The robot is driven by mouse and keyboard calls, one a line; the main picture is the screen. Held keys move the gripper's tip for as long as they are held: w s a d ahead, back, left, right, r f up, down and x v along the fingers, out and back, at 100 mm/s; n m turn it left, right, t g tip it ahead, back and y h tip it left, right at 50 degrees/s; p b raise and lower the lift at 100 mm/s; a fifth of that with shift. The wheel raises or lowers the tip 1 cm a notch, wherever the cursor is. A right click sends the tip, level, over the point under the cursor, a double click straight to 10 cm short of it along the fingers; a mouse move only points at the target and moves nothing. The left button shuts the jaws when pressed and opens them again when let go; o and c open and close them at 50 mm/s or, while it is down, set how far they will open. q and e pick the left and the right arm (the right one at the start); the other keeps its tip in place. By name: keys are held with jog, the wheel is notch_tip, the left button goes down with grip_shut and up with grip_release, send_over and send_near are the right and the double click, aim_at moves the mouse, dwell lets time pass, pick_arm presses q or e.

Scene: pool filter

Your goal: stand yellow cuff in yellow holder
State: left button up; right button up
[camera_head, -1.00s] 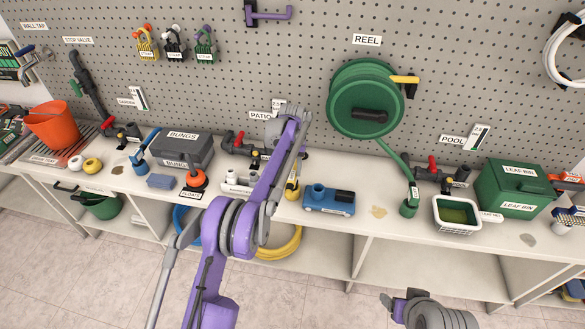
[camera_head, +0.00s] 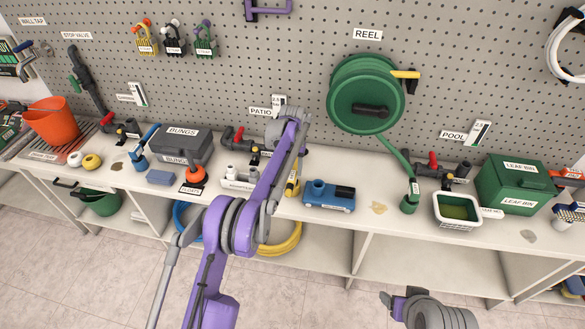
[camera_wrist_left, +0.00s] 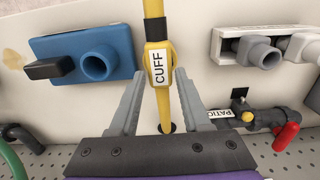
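The yellow cuff (camera_wrist_left: 158,68), with a white CUFF label, shows in the left wrist view on a yellow rod or hose running up the middle of the picture. It also shows in the head view (camera_head: 293,188), on the bench partly behind my arm. My left gripper (camera_wrist_left: 160,76) is open, with one grey finger on each side of the cuff and gaps visible beside it. In the head view my left gripper (camera_head: 284,130) is seen from behind, its fingers largely hidden. I cannot pick out a yellow holder with certainty.
A blue pump-like block (camera_head: 329,196) stands just right of the cuff, and a light grey fitting (camera_head: 240,178) left of it. A PATIO tap (camera_wrist_left: 262,120) with a red handle is close by. Yellow hose (camera_head: 280,243) is coiled below the bench.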

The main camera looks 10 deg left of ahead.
pick_arm(q)
jog(key=o, duration=0.3)
jog(key=shift+o, duration=0.2)
jog(key=shift+w+r+p, duration=0.1)
jog(key=shift+r+p, duration=0.65)
jog(key=shift+r, duration=1.8)
pick_arm(e)
jog(key=shift+w+r, duration=0.3)
jog(key=shift+r, duration=0.3)
jog(key=shift+w+r, duration=0.3)
jog(key=shift+r, duration=0.3)
